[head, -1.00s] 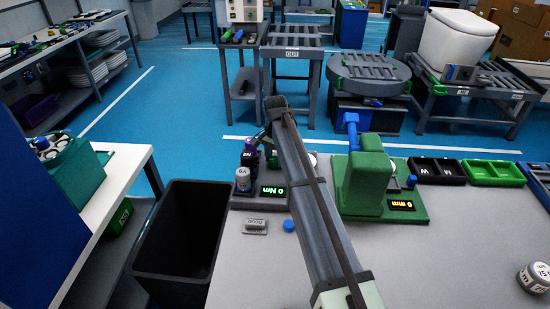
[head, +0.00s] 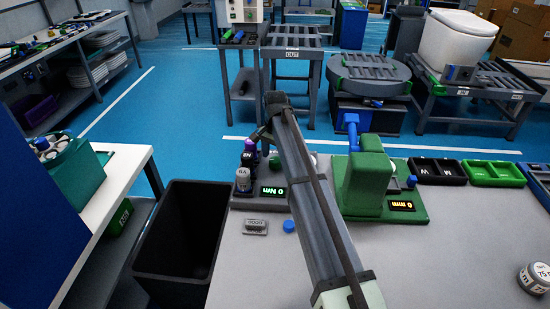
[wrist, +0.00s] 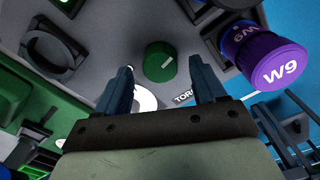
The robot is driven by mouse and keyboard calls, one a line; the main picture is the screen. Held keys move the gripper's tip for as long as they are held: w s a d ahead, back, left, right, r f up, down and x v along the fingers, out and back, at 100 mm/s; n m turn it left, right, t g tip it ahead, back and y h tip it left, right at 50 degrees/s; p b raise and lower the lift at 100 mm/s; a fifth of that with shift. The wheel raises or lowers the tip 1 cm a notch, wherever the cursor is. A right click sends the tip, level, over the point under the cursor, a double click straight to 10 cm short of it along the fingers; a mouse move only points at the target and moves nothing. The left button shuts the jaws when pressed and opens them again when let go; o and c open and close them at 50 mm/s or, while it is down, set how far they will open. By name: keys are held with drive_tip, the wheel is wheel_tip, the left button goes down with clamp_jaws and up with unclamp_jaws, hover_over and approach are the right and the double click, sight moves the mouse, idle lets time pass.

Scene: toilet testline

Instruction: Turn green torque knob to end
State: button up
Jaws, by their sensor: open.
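The two dark fingers are spread, with gaps on both sides of the knob, and hold nothing. I cannot tell how far the tips are above the panel. The torque station's display (head: 272,191) reads 0 Nm.
A purple-capped "W9" bottle (wrist: 272,65) stands close right of the knob in the wrist view. A grey ring holder (wrist: 52,50) and a green fixture (head: 366,180) are nearby. A black bin (head: 185,240) stands left of the table.

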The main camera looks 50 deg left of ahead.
sight(275, 160)
wheel_tip(275, 160, up, 12)
idle(0.4)
idle(0.5)
